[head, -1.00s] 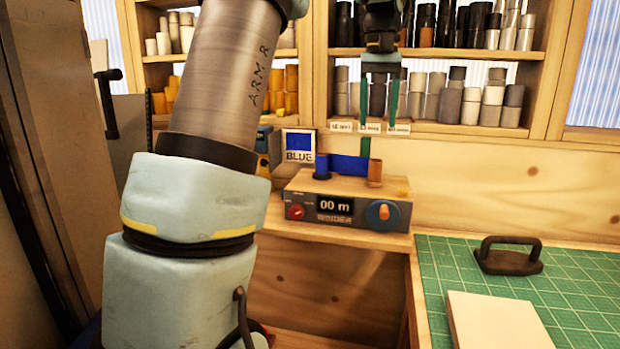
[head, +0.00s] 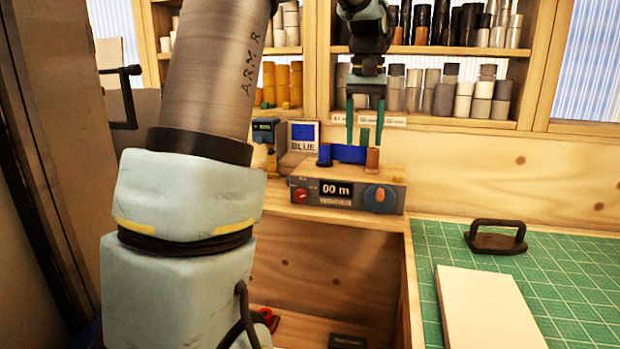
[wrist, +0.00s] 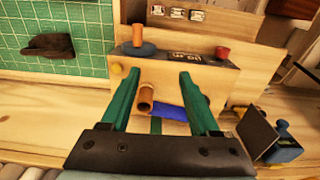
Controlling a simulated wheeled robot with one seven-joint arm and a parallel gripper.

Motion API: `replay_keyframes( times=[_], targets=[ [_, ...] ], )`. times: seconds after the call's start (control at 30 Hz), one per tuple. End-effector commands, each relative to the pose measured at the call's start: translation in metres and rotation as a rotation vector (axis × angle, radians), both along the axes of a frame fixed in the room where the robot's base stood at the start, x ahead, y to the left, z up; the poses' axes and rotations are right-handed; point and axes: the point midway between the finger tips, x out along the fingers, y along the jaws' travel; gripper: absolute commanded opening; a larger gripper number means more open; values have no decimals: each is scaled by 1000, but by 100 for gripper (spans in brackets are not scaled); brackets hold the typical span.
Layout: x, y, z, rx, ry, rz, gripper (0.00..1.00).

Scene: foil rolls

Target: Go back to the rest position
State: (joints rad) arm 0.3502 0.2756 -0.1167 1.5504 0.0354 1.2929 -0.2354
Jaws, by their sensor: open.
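In the wrist view my gripper (wrist: 157,95) also shows open. The winder (head: 345,195) is a grey box on a wooden bench, with a "00 m" display, a red knob and a blue-and-brown dial. A blue roll (head: 324,155) and a brown core (head: 373,158) stand on it, with a blue strip (head: 349,153) between them. The wrist view shows the brown core (wrist: 146,98) between and beyond the fingers.
A "BLUE" sign (head: 303,137) stands behind the winder at left. Shelves (head: 480,122) of several rolls line the back. A green cutting mat (head: 575,280) at right holds a dark handled block (head: 496,237) and a pale board (head: 487,310).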

Motion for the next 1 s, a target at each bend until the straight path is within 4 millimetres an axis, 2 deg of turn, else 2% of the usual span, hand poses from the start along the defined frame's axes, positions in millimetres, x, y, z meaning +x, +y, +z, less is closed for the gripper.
replay_keyframes(
  times=[0.17, 0.33, 0.5, 0.6, 0.7, 0.8, 1.0],
  targets=[
    [-9, 31, -35, -3, -13, 20, 62],
    [-32, 76, -85, -9, -35, 48, 62],
    [-81, 131, -144, -15, -68, 88, 62],
    [-112, 156, -170, -18, -86, 109, 62],
    [-137, 171, -188, -19, -100, 124, 62],
    [-153, 180, -199, -19, -108, 135, 62],
    [-160, 184, -203, -20, -114, 137, 62]
  ],
)
